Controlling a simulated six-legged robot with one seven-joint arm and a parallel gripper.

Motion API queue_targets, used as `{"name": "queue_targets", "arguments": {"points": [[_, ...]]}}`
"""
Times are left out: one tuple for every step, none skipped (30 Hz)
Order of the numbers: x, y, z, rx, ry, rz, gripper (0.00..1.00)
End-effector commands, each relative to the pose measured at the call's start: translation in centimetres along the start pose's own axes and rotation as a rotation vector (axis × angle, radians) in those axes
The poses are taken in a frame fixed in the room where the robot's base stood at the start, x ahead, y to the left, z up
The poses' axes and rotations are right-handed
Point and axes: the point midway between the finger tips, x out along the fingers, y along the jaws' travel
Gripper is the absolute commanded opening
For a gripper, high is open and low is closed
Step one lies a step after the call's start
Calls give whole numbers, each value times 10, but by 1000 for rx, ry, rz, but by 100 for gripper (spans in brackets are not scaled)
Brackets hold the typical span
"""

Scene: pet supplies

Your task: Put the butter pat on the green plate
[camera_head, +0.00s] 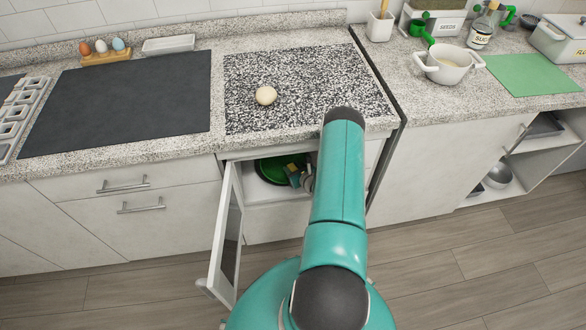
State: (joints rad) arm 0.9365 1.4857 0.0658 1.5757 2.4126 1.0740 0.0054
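The green plate (270,170) lies inside an open white cabinet compartment below the counter, partly hidden by my arm and gripper. My gripper (294,174) reaches into the compartment, over the right part of the plate. A small yellowish patch shows at the gripper; I cannot tell whether it is the butter pat or part of the gripper. The fingers are too small and covered to tell whether they are open or shut. No butter pat can be made out clearly elsewhere.
The cabinet's door (228,235) stands open at the left of my arm. A round cream ball (266,95) sits on the speckled board (310,75). A white pot (448,68) and a green mat (530,75) are on the right counter. The dark board (125,100) is bare.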

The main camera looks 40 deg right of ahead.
Motion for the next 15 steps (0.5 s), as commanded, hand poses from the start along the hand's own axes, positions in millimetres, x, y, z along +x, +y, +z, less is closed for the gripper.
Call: {"name": "queue_targets", "arguments": {"points": [[0,-1,-1,1,2,-1,37],[0,-1,-1,0,2,-1,37],[0,-1,-1,0,2,-2,37],[0,-1,-1,0,2,-2,37],[-1,-1,-1,0,2,-2,37],[-2,-1,-1,1,2,-2,37],[-3,-1,-1,1,2,-2,37],[-4,-1,-1,1,2,-2,37],[-8,-1,-1,1,3,-2,37],[-11,-2,-1,1,3,-3,37],[-14,-2,-1,1,4,-3,37],[-21,-2,-1,1,4,-3,37],[-26,-2,0,1,3,-3,37],[-32,-1,0,3,3,-3,37],[-40,-2,-1,3,4,-3,37]]}}
